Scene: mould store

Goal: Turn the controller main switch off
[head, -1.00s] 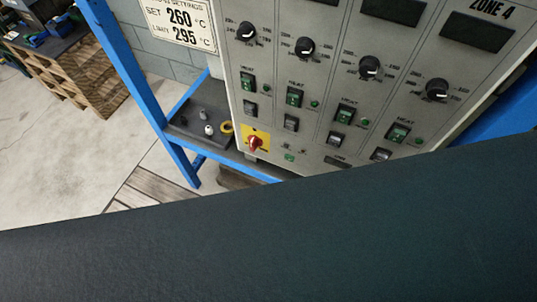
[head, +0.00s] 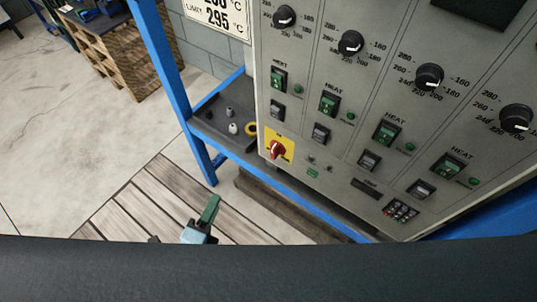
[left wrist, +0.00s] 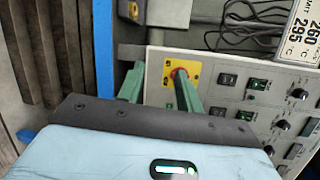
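The controller main switch (head: 277,149) is a red rotary knob on a yellow plate (head: 288,146) at the lower left of the grey controller panel. Its markings are too small to read. My left gripper (head: 183,219) is low in the head view, left of and below the switch, apart from it. In the left wrist view, its two green fingers (left wrist: 158,85) are spread with nothing between them. The right finger partly covers the red switch (left wrist: 180,74) there. My right gripper is not in view.
The panel has several black dials (head: 429,77) and green-lit heat switches (head: 387,132) above and right of the main switch. A blue frame post (head: 166,70) and a dark shelf (head: 222,121) with small parts stand left of it. Wooden slats (head: 150,205) lie below.

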